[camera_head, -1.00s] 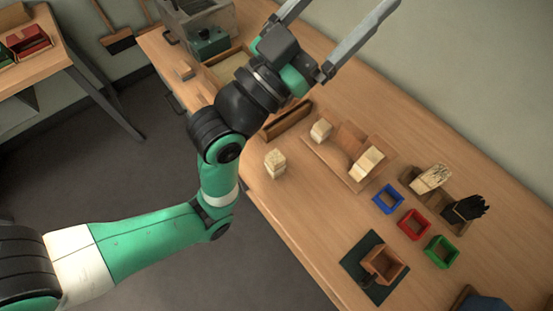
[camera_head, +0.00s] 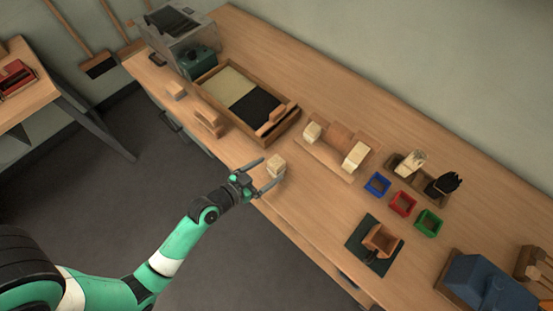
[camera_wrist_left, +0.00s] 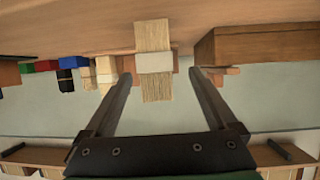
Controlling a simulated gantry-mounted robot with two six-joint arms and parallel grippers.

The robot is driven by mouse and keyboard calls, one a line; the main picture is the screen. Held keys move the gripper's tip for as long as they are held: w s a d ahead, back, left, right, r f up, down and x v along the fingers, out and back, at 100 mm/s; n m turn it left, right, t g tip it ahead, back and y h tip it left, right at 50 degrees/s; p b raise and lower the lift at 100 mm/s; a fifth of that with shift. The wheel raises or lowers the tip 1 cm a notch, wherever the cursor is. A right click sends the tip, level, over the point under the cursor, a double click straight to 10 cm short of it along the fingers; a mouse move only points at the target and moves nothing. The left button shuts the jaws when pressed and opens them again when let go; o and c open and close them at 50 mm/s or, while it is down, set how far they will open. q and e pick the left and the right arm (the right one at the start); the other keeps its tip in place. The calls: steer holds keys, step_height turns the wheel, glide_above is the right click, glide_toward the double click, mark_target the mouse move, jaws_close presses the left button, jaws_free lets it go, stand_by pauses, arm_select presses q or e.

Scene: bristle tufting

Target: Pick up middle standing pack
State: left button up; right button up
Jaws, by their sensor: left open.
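My left gripper (camera_head: 261,177) is open and empty, low at the bench edge. Its fingertips (camera_wrist_left: 160,75) point at the pack, one to each side, with gaps between fingers and pack. I cannot tell how far the tips reach past its near face. My right gripper is in neither view.
A divided tray (camera_head: 207,98) of pale and black bristles lies behind to the left.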

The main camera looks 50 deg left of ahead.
mark_target(283, 162)
arm_select(q)
steer(key=shift+x, duration=0.95)
steer(key=x, duration=0.1)
steer(key=b+x, duration=0.1)
steer(key=x, duration=0.3)
steer(key=shift+w+d+r, duration=0.2)
steer(key=shift+d, duration=0.1)
jaws_close()
